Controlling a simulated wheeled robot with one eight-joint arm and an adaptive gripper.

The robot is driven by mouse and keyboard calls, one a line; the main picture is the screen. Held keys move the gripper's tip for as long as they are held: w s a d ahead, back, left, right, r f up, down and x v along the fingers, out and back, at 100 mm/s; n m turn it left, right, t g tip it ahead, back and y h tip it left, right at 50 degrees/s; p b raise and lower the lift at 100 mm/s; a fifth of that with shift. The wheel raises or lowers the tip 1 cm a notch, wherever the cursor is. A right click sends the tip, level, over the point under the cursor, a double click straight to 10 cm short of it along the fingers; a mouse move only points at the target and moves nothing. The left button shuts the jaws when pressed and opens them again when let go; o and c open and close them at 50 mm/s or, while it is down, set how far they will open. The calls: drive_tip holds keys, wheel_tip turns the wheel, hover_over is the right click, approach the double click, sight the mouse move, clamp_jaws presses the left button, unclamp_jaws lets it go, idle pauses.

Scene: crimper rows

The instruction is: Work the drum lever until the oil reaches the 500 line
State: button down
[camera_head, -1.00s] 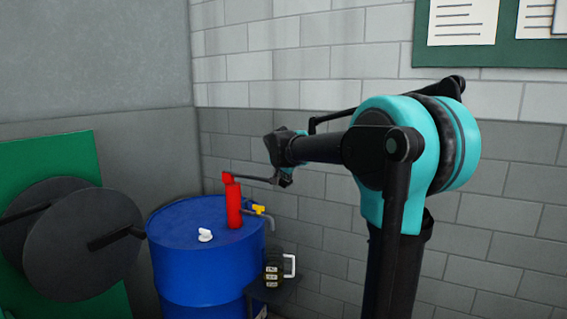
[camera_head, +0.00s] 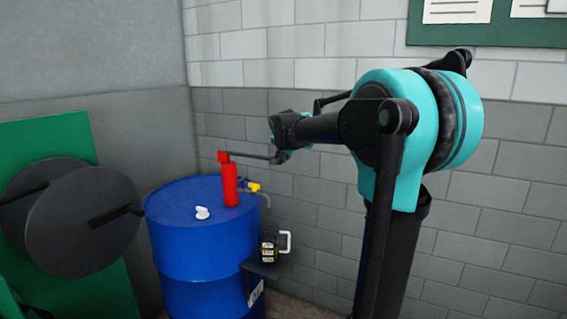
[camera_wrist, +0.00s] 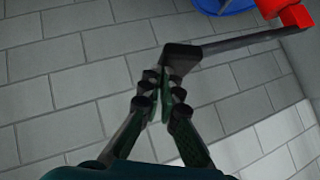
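The blue drum (camera_head: 185,225) stands in the corner with a red pump (camera_head: 229,185) upright on its top. The pump's dark lever (camera_head: 248,156) reaches right from the red head, almost level. In the wrist view the lever (camera_wrist: 235,42) runs from the red head (camera_wrist: 292,16) at top right to my fingers. My gripper (camera_wrist: 165,80) appears closed around the lever's end; in the head view it is small and dark (camera_head: 281,156). A dark jug with pale markings (camera_head: 269,252) and a white handle stands on a shelf beside the drum. Its oil level and 500 line are unreadable.
A yellow-handled tap (camera_head: 254,187) and spout sit beside the pump, above the jug. A white cap (camera_head: 202,212) is on the drum top. Dark round discs (camera_head: 82,218) stand at left before a green panel. Brick wall lies close behind my arm.

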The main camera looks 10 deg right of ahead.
drive_tip(key=r+v, duration=0.1)
drive_tip(key=v, duration=1)
drive_tip(key=shift+w+d, duration=0.25)
drive_tip(key=shift+w, duration=0.1)
idle(0.8)
drive_tip(key=w+a+r+n+g+h, duration=0.1)
drive_tip(key=w+a+r, duration=0.1)
drive_tip(key=r, duration=0.5)
drive_tip(key=w+a+r+n+g+h, duration=0.1)
drive_tip(key=w+a+r+h, duration=0.1)
drive_tip(key=a+r, duration=0.3)
drive_tip(key=shift+w+a+r+g, duration=0.15)
drive_tip(key=shift+w+r+g, duration=0.25)
drive_tip(key=shift+w+r, duration=0.45)
drive_tip(key=shift+s+r, duration=0.1)
drive_tip(key=s+a+f+x, duration=0.1)
drive_tip(key=x, duration=1.1)
drive_tip(key=shift+d+f, duration=0.2)
drive_tip(key=shift+f, duration=0.5)
